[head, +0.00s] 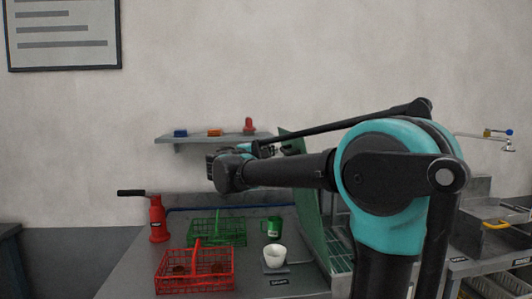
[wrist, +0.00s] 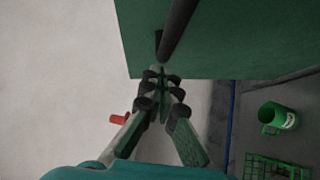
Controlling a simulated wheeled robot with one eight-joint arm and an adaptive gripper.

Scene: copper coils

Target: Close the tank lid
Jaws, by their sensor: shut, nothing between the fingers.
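The tank lid is a green panel (head: 309,217) standing raised and tilted on the left side of the tank (head: 341,268), partly hidden behind my arm in the head view. In the wrist view the lid (wrist: 225,40) fills the top, with a dark bar (wrist: 180,25) running across its face. My gripper (wrist: 162,75) is shut and empty, its fingertips over the lid's lower edge near the bar's end. I cannot tell whether they touch it. In the head view my arm mostly hides the gripper.
A wall shelf (head: 205,137) holds small coloured items. Metal trays (head: 490,222) lie right.

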